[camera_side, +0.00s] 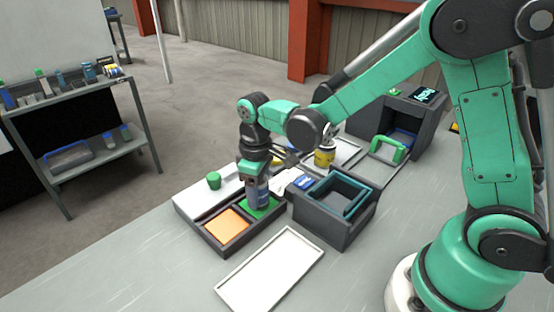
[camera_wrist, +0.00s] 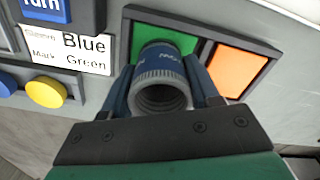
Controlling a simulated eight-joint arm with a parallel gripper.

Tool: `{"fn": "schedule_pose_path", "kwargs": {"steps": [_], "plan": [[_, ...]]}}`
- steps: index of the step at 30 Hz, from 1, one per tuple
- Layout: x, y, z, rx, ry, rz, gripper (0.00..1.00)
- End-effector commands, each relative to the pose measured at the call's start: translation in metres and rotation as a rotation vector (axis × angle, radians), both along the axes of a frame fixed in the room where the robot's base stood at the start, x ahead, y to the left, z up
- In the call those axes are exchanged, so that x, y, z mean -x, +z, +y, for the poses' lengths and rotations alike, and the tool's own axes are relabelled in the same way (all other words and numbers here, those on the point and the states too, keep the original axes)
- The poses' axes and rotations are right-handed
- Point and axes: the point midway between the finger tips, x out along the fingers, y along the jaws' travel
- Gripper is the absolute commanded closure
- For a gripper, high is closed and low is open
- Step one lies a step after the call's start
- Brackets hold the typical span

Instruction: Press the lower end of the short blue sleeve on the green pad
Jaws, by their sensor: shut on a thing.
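My gripper (camera_wrist: 163,82) is shut on the short blue sleeve (camera_wrist: 160,62), its fingers on either side of it. The sleeve is a blue tube with a ribbed grey open ring facing the wrist camera. In the side view the sleeve (camera_side: 263,192) stands about upright below my gripper (camera_side: 256,183), its lower end at the green pad (camera_side: 271,204). The green pad also shows around the sleeve's far end in the wrist view (camera_wrist: 205,57). I cannot tell whether the lower end touches the pad; it is hidden.
An orange pad (camera_side: 227,231) lies beside the green one in the same dark tray (camera_side: 232,249). A card (camera_wrist: 72,50) reads "Sleeve Blue, Mark Green". A dark open box (camera_side: 325,226) stands close at right. An empty white tray (camera_side: 268,274) lies in front.

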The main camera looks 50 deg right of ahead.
Motion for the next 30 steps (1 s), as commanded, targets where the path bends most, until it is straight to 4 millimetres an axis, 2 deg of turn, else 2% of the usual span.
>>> {"fn": "schedule_pose_path", "kwargs": {"steps": [11, 30], "plan": [[0.000, 0.003, 0.000, 0.000, 0.000, -0.001, 1.00], [0.000, 0.056, 0.000, 0.000, 0.000, 0.000, 1.00]]}}
